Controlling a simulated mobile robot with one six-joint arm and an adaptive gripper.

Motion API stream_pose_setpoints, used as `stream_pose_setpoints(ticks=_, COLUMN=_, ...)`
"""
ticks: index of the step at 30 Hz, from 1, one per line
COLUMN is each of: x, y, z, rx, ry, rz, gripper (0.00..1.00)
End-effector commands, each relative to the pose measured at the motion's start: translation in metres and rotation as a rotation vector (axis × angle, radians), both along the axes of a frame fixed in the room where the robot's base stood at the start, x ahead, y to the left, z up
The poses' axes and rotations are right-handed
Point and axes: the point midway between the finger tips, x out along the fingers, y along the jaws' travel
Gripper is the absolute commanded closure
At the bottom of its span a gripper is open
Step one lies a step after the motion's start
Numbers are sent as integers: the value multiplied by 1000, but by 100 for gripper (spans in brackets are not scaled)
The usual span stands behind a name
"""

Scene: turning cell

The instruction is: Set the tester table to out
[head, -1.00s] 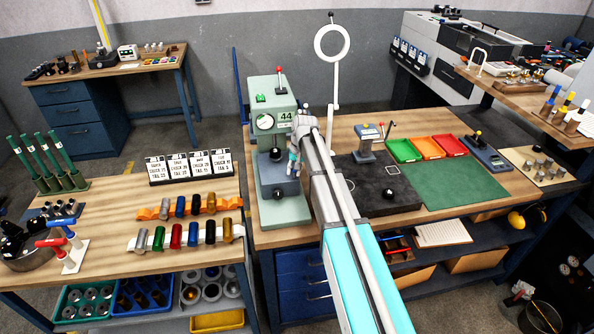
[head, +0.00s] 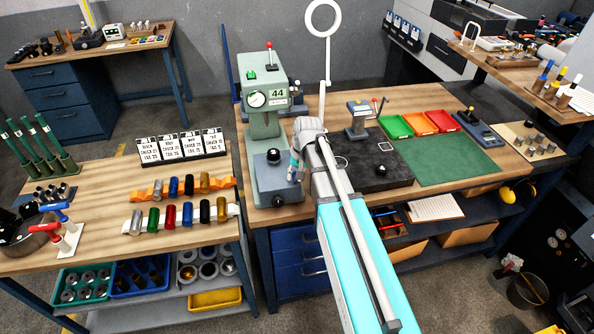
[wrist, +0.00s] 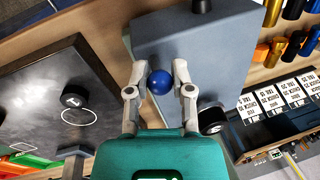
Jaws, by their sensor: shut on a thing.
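The pale green tester (head: 265,118) stands on the left end of the right bench, with a dial and a "44" label. Its blue-grey table block (head: 272,182) is low at its front, with a black knob on top. The block also shows in the wrist view (wrist: 205,50). My gripper (head: 296,168) is at the block's right side. In the wrist view, my gripper (wrist: 160,84) is shut on a blue ball knob (wrist: 160,81), one finger on each side, beside the block.
A dark stone plate (head: 375,173) lies right of the tester, with a small stand (head: 361,118) behind it. Tag cards (head: 182,146) and coloured cylinders (head: 180,215) are on the left bench. A white ring on a post (head: 323,17) rises in the middle.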

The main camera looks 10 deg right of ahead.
Motion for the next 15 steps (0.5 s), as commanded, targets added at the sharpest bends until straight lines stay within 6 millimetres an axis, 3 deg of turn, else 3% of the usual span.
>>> stream_pose_setpoints(ticks=5, x=-6, y=0, z=-1, rx=-2, ry=12, rz=2, gripper=100)
stream_pose_setpoints(ticks=6, x=-6, y=0, z=-1, rx=-2, ry=12, rz=2, gripper=63)
stream_pose_setpoints(ticks=11, x=-5, y=0, z=-1, rx=-2, ry=10, rz=2, gripper=36)
stream_pose_setpoints(ticks=15, x=-4, y=0, z=-1, rx=-1, ry=8, rz=2, gripper=36)
